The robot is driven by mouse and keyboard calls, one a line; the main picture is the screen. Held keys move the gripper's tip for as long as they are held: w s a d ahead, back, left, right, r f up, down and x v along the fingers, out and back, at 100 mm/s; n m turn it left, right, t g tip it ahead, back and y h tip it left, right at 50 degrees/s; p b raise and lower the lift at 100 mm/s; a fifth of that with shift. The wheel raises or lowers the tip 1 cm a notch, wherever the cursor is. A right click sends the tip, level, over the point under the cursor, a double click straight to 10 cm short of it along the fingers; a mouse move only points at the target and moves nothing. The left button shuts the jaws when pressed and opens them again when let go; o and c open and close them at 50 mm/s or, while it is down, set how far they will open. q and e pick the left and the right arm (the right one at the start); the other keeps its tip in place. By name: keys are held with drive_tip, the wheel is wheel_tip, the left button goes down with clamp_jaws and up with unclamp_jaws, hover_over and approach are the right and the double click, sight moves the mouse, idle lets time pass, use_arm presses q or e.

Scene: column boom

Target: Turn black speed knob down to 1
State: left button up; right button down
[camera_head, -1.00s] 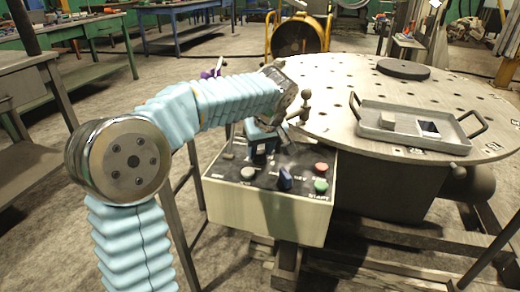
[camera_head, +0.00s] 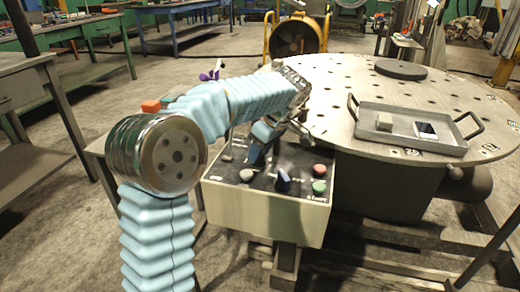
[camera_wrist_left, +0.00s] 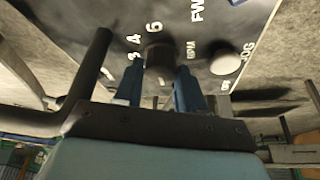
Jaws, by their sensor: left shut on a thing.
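The control box (camera_head: 265,210) has a sloped black panel with white lettering. In the left wrist view, the black speed knob (camera_wrist_left: 158,57) stands on the panel by the white numbers 3, 4 and 6 and the letters RPM. My left gripper (camera_wrist_left: 160,78) has its two blue fingers on either side of this knob, shut on it. In the head view, my left gripper (camera_head: 260,148) reaches down to the panel at a tilt, and it hides the knob. The number the knob points to cannot be read. My right gripper is not in view.

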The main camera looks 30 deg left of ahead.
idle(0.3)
use_arm(q)
drive_tip(key=o, duration=1)
drive_tip(key=p+v, duration=0.2)
drive_tip(key=v, duration=1.1)
drive_tip(key=shift+d+r, duration=0.15)
drive_tip(key=shift+r, duration=0.2)
